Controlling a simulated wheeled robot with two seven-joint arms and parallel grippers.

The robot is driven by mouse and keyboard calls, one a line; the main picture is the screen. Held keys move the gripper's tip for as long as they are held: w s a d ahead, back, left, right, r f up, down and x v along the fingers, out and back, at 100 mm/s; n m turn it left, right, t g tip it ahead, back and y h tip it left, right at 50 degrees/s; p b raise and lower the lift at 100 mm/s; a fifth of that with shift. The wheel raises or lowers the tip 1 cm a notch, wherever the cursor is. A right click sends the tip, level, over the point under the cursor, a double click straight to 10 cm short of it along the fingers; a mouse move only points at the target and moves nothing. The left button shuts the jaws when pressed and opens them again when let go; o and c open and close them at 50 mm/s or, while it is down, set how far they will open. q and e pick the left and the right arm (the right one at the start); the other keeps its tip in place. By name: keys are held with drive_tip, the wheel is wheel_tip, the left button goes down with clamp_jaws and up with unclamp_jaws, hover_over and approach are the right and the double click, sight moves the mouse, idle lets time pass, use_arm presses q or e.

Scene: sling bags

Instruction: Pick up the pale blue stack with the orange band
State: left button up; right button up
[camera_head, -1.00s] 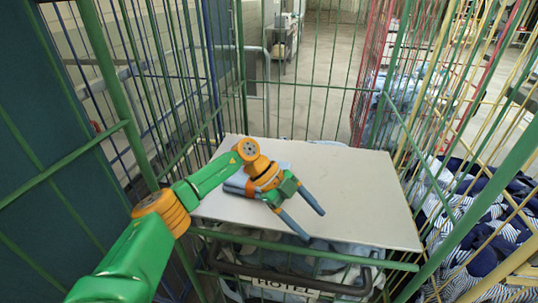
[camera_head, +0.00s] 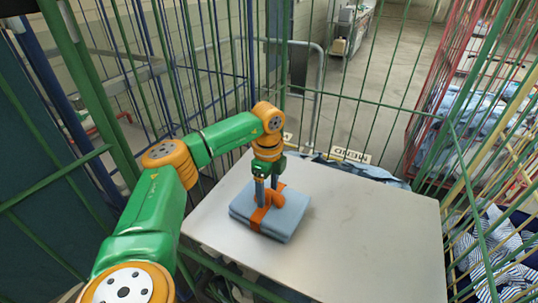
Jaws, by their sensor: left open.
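The pale blue stack (camera_head: 288,216) lies flat on the left part of a grey board (camera_head: 375,240). An orange band (camera_head: 259,217) runs across its top and down its front side, with a loose orange part standing up near the gripper. My left gripper (camera_head: 267,200) points down over the stack with its two fingers apart, at the orange band. The fingertips are at or just above the stack's top; I cannot tell whether they touch it. My right gripper is not in view.
Green cage bars (camera_head: 372,98) surround the board. Cloth and a MEND label (camera_head: 350,155) show beyond its far edge. A red cage (camera_head: 423,123) and striped cloth (camera_head: 497,245) are on the right. The board's right side is clear.

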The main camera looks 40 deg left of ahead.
use_arm(q)
drive_tip(key=shift+w+f, duration=0.3)
drive_tip(key=shift+r, duration=0.1)
clamp_jaws()
idle(1.0)
